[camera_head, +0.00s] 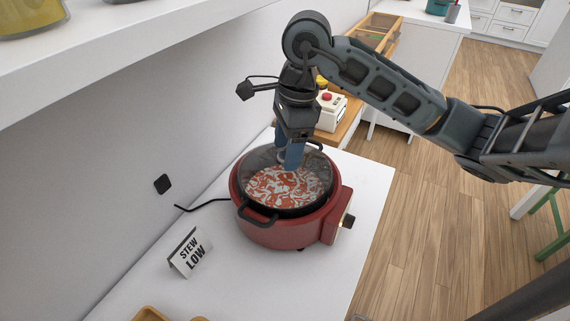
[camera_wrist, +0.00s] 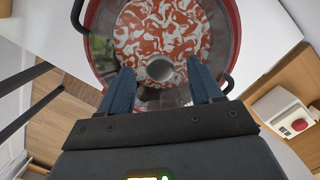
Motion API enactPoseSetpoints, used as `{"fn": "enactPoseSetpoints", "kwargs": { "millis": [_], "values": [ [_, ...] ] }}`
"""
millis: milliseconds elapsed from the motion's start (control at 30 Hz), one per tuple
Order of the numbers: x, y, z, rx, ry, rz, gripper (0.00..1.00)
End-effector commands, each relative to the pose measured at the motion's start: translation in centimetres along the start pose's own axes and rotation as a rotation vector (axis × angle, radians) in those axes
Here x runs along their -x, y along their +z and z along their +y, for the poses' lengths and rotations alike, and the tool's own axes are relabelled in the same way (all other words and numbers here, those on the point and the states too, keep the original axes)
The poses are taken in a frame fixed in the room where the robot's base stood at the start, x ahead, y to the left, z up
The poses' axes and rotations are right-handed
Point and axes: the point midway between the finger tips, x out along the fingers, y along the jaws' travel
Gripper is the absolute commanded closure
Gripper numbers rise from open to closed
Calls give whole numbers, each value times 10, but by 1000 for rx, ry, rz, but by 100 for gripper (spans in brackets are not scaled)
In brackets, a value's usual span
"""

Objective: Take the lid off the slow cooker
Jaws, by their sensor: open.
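The red slow cooker (camera_head: 272,233) stands on the white counter with its glass lid (camera_head: 262,163) on top. Red and white stew shows through the lid, also in the wrist view (camera_wrist: 160,40). The lid's round grey knob (camera_wrist: 159,69) lies between my two blue fingers in the wrist view. My gripper (camera_head: 289,160) points down over the lid and is open, with a finger on each side of the knob. The fingers appear apart from the knob, and the exact height of the tips is hard to tell.
A card reading "STEW LOW" (camera_head: 190,252) stands in front left of the cooker. A black cord (camera_head: 208,202) runs left to the wall. A cream box with a red button (camera_head: 328,106) sits behind. A white shelf (camera_head: 120,62) overhangs at upper left.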

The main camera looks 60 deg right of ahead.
Motion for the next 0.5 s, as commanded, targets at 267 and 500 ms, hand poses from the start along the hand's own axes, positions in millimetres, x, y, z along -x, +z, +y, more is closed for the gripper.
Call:
{"fn": "enactPoseSetpoints", "kwargs": {
  "millis": [267,500],
  "values": [
    [-10,0,0,0,-1,0,35],
    [-10,0,0,0,-1,0,51]
  ]
}}
